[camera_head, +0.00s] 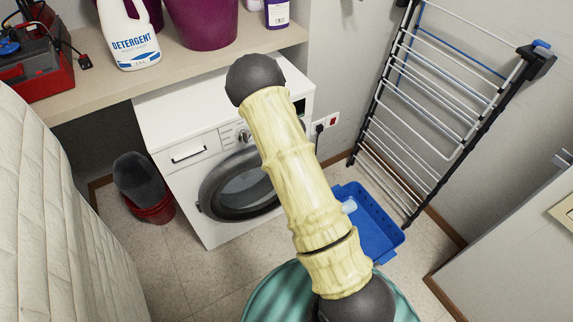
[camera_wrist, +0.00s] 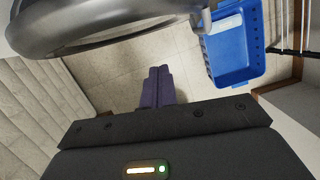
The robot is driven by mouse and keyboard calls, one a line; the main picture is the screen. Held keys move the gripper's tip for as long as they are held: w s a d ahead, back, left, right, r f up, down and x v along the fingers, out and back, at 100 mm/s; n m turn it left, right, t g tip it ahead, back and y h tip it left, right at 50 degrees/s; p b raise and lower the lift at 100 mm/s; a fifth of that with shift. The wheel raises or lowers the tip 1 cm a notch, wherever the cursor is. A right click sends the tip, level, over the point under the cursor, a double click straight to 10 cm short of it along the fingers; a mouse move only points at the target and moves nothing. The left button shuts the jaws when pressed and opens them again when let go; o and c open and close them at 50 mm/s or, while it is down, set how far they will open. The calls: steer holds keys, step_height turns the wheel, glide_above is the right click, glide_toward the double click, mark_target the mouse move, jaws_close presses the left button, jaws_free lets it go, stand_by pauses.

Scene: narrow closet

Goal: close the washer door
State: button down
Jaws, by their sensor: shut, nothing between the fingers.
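The white washer (camera_head: 215,150) stands under a shelf in the head view. Its round door (camera_head: 240,185), a dark grey ring around glass, is on the front; my arm hides its right part. I cannot tell how far it stands from the washer body. In the wrist view the door's grey ring (camera_wrist: 95,40) fills the upper left, close to the camera. My gripper (camera_wrist: 158,72) shows there with its purple fingers together and empty, below the ring and apart from it in the picture. My gripper is hidden in the head view.
A blue basin (camera_head: 372,222) lies on the floor right of the washer, also in the wrist view (camera_wrist: 233,50). A drying rack (camera_head: 430,110) leans at the right wall. A red bucket (camera_head: 152,208) stands left. A quilted pale surface (camera_head: 50,200) borders the left.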

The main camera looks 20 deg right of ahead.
steer(key=s+r+m+t+h, duration=0.1)
steer(key=s+r+m, duration=0.1)
steer(key=r+m, duration=0.65)
steer(key=s+r+m+t+h, duration=0.1)
steer(key=s+r+m, duration=0.2)
steer(key=r+m, duration=0.55)
steer(key=s+a+r+m+g+y, duration=0.1)
steer(key=s+a+r+m, duration=0.1)
steer(key=s+m, duration=0.7)
steer(key=s+a+r+m+g, duration=0.1)
steer(key=s+a+r+m, duration=0.2)
steer(key=s+m, duration=0.6)
steer(key=shift+s+a+r+m+y, duration=0.25)
steer(key=shift+a+r+m+y, duration=0.15)
steer(key=shift+r+m, duration=0.4)
steer(key=shift+f, duration=0.15)
steer(key=shift+d, duration=0.1)
